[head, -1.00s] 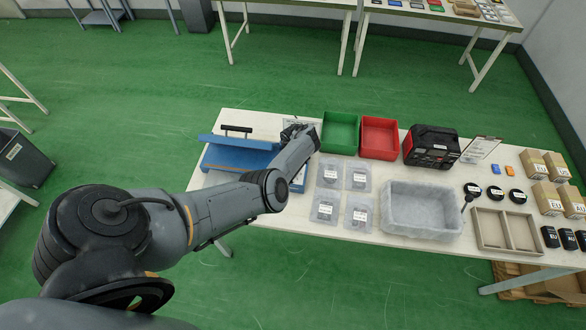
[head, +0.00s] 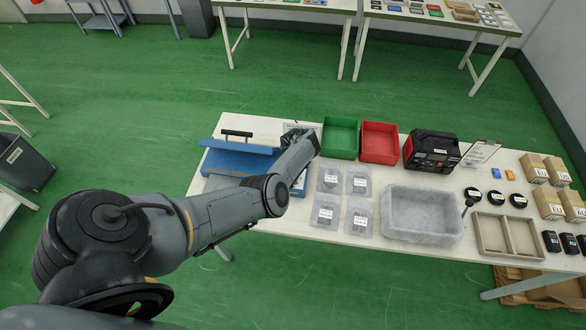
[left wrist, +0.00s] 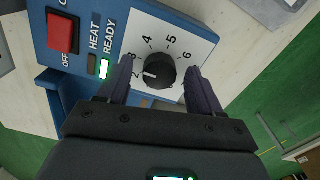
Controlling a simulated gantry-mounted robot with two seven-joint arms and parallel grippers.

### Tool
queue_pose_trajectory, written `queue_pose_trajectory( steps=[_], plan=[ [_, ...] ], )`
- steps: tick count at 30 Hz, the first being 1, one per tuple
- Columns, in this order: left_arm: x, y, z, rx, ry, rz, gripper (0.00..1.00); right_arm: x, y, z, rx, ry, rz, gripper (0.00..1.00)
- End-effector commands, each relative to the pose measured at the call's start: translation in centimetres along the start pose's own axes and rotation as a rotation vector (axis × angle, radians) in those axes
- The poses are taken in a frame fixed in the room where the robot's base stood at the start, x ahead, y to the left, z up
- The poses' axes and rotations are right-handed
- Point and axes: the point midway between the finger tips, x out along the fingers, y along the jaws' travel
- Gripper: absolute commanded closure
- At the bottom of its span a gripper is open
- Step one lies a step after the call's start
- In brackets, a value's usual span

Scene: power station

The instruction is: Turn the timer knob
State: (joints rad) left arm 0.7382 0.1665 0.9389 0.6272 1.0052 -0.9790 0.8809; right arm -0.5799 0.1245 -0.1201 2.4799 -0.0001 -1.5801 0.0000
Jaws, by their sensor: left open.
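The timer knob (left wrist: 160,71) is a round black knob on a white dial plate with printed numbers, seen in the left wrist view. Its white pointer line is near the 2. My left gripper (left wrist: 157,75) is open, with one dark finger on each side of the knob and small gaps visible. The knob sits on a blue machine, which lies at the left of the table in the head view (head: 236,162). In the head view the left gripper (head: 297,134) is over the machine's right end, and the knob is hidden there. My right gripper is not in view.
The blue panel also has a red rocker switch (left wrist: 62,33) and a lit green READY lamp (left wrist: 104,69). A green bin (head: 340,138), a red bin (head: 380,143) and several plastic bags stand close right of the arm.

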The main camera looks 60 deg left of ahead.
Motion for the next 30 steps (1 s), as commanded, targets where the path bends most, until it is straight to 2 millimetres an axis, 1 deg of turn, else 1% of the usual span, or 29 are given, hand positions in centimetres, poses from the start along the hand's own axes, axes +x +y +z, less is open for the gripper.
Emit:
queue_pose_trajectory(
  steps=[5,12,18,21,24,30],
  plan=[
    [-1.8,0.1,0.0,0.000,0.000,0.003,0.35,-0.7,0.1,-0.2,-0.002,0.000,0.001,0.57],
    [-6.0,0.0,0.1,-0.002,-0.001,0.003,0.35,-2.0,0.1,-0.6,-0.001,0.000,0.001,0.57],
    [-8.9,0.1,0.1,-0.001,-0.001,0.002,0.35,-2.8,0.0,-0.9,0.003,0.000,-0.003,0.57],
    [-9.9,0.0,0.0,-0.002,-0.001,0.001,0.35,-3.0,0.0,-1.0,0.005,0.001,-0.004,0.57],
    [-10.4,0.0,0.1,-0.001,-0.001,0.000,0.35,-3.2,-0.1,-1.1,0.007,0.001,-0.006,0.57],
    [-10.7,0.0,0.0,0.000,-0.001,0.000,0.35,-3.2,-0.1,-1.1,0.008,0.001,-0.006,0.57]
  ],
)
